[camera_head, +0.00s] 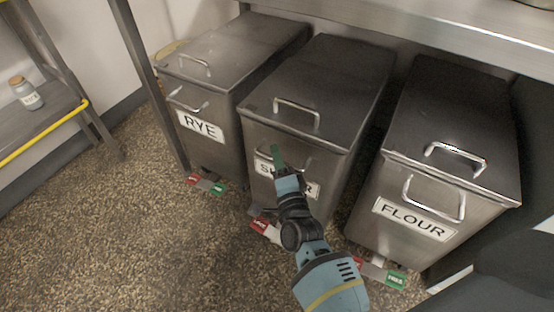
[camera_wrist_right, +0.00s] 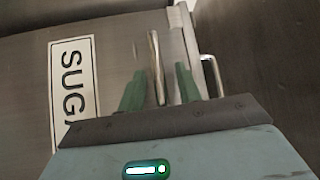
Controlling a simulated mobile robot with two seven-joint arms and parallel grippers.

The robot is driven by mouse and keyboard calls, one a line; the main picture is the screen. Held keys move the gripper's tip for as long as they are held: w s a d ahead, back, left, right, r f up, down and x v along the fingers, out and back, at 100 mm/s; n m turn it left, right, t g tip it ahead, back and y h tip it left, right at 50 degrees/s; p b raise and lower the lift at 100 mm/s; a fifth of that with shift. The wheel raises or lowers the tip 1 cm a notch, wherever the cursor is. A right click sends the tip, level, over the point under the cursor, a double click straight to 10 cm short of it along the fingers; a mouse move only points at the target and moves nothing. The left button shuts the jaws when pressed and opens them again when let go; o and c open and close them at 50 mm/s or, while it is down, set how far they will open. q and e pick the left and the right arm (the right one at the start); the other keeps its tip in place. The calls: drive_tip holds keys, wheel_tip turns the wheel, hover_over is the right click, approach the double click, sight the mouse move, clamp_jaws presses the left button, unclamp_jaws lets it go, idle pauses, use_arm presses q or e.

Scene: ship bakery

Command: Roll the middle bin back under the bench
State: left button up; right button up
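The middle bin (camera_head: 330,85) is steel with a lid handle (camera_head: 297,113). Its front label is partly covered by my right arm; the wrist view shows the label (camera_wrist_right: 72,85) reading "SUGA". It stands between the RYE and FLOUR bins, its rear part under the bench (camera_head: 420,25). My right gripper (camera_head: 279,160) is at its front, over the pull handle. In the wrist view the green fingers (camera_wrist_right: 160,88) stand apart on either side of the handle bar (camera_wrist_right: 156,65), with gaps visible. My left gripper is not in view.
The RYE bin (camera_head: 240,50) is close on the left, the FLOUR bin (camera_head: 455,120) on the right. Red and green pedals (camera_head: 265,228) sit low at the bins' fronts. A shelf with a jar (camera_head: 27,94) stands at left. The speckled floor (camera_head: 140,230) in front is clear.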

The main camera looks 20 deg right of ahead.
sight(287, 150)
clamp_jaws()
idle(0.3)
drive_tip(key=w+d, duration=0.1)
drive_tip(key=d, duration=0.1)
drive_tip(key=w+d, duration=0.1)
drive_tip(key=w, duration=0.1)
drive_tip(key=shift+d+b, duration=0.3)
drive_tip(key=shift+d, duration=0.05)
drive_tip(key=shift+d+r, duration=0.1)
drive_tip(key=shift+d, duration=0.05)
drive_tip(key=shift+c, duration=2.2)
unclamp_jaws()
drive_tip(key=o, duration=0.4)
drive_tip(key=shift+o, duration=0.2)
